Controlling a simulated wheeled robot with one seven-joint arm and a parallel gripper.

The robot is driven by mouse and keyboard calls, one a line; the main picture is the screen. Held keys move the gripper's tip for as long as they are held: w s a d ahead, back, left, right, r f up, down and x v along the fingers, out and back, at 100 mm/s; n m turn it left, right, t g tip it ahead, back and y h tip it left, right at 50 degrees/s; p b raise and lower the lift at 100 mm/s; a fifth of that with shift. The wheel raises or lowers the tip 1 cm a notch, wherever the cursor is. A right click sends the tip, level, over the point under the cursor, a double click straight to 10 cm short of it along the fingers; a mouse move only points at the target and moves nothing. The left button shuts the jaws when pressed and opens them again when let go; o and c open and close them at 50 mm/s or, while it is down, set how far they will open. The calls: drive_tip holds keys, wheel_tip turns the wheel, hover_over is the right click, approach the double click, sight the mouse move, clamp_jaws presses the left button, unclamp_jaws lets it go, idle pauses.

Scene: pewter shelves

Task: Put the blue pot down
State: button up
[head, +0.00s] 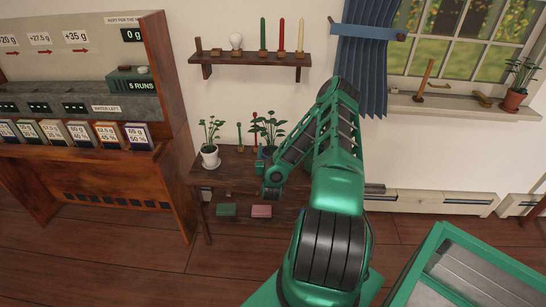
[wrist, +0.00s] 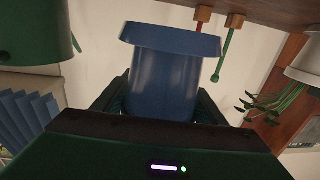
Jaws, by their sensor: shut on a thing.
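My gripper (wrist: 160,108) is shut on the blue pot (wrist: 165,82), with one finger on each side of it. The wrist view is upside down, and the pot's wide, saucer-like base (wrist: 172,39) points towards the wooden table top (wrist: 262,10). I cannot tell whether the base touches the table. In the head view, a leafy plant (head: 267,128) rises above my gripper at the small wooden table (head: 236,172), and the pot is mostly hidden by my gripper and arm. The pot looks about upright.
A white pot with a plant (head: 209,157) stands to the left on the table. A green block (head: 226,210) and a pink block (head: 261,211) lie lower down. A wall shelf (head: 250,59) hangs above.

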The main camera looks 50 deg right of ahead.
drive_tip(key=shift+w+d+f, duration=0.15)
drive_tip(key=shift+d+f, duration=0.25)
drive_tip(key=shift+f, duration=0.5)
drive_tip(key=shift+w+d+f, duration=0.2)
drive_tip(key=shift+d+f, duration=0.2)
drive_tip(key=shift+f, duration=0.45)
drive_tip(key=shift+w+d+f, duration=0.15)
drive_tip(key=shift+d+f, duration=0.25)
drive_tip(key=shift+f, duration=0.5)
drive_tip(key=o, duration=1.7)
drive_tip(key=shift+f, duration=0.15)
drive_tip(key=shift+s, duration=0.1)
